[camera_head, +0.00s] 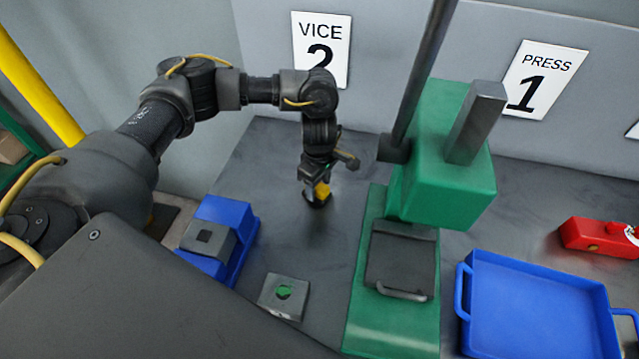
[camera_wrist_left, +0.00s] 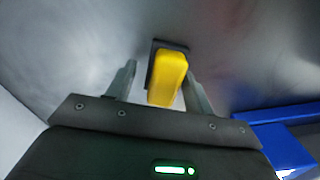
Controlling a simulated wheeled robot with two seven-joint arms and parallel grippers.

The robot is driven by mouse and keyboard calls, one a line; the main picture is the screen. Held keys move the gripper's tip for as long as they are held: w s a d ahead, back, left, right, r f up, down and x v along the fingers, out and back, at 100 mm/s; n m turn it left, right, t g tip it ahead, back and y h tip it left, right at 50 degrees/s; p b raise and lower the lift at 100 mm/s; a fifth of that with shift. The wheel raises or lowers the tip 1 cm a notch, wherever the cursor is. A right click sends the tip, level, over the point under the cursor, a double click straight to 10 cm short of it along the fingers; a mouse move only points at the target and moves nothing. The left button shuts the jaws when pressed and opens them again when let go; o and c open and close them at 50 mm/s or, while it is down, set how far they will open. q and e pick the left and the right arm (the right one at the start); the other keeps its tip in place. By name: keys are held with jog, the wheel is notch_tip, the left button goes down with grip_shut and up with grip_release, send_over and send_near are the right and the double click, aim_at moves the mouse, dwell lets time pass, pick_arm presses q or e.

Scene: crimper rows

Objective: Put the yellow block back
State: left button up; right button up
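The yellow block (camera_head: 322,190) is at the end of my left arm, over the grey bench top between the blue vice and the green press. In the left wrist view the yellow block (camera_wrist_left: 167,80) lies between the two fingers of my left gripper (camera_wrist_left: 160,72), with a dark square piece (camera_wrist_left: 156,57) behind it. The left finger stands clear of the block; the right finger is close beside it, and I cannot tell if it touches. My left gripper (camera_head: 319,181) points down and is open. My right gripper is not in view.
The blue vice (camera_head: 243,232) stands to the left. A grey plate with a green spot (camera_head: 284,296) lies near the front. The tall green press (camera_head: 445,190) stands right of the gripper. Farther right are a blue tray (camera_head: 540,310) and a red box (camera_head: 590,236).

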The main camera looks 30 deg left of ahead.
pick_arm(q)
jog(key=shift+r, duration=0.15)
notch_tip(320, 180, up, 12)
jog(key=b, duration=0.2)
dwell(0.7)
